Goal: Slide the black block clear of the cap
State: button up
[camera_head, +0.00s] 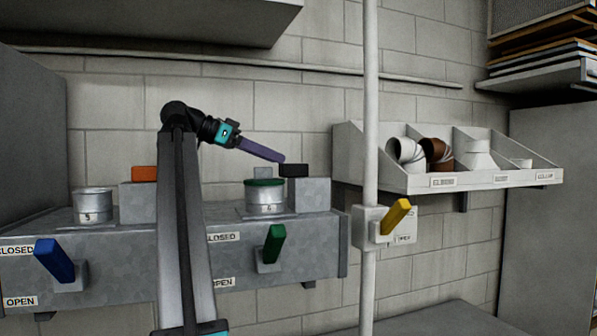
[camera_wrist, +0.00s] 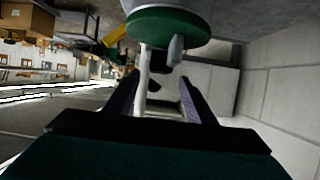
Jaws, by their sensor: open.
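The black block (camera_head: 294,170) lies on top of a grey metal box (camera_head: 313,194). Its left end reaches past the box edge toward the green-rimmed cap (camera_head: 264,183) on a can marked 6. I cannot tell whether it overlaps the cap or only sits beside it. The cap shows large at the top of the wrist view (camera_wrist: 168,28). My gripper (camera_head: 283,159) has its purple fingertips just above and left of the block. In the wrist view my gripper (camera_wrist: 160,98) is open, fingers apart. Small dark patches show between and beyond the fingers; which is the block is unclear.
An orange block (camera_head: 144,174) sits on another box beside the can marked 5 (camera_head: 93,205). Blue (camera_head: 54,260), green (camera_head: 273,244) and yellow (camera_head: 396,216) levers stick out in front. A vertical pipe (camera_head: 369,120) and a bin shelf (camera_head: 470,182) stand to the right.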

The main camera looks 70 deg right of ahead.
aim_at(296, 166)
jog(key=p+x, duration=0.2)
jog(key=x, duration=0.4)
jog(key=shift+s+r+p, duration=0.15)
jog(key=shift+p, duration=0.25)
jog(key=shift+x, duration=0.9)
jog(key=shift+c, duration=0.4)
grip_shut()
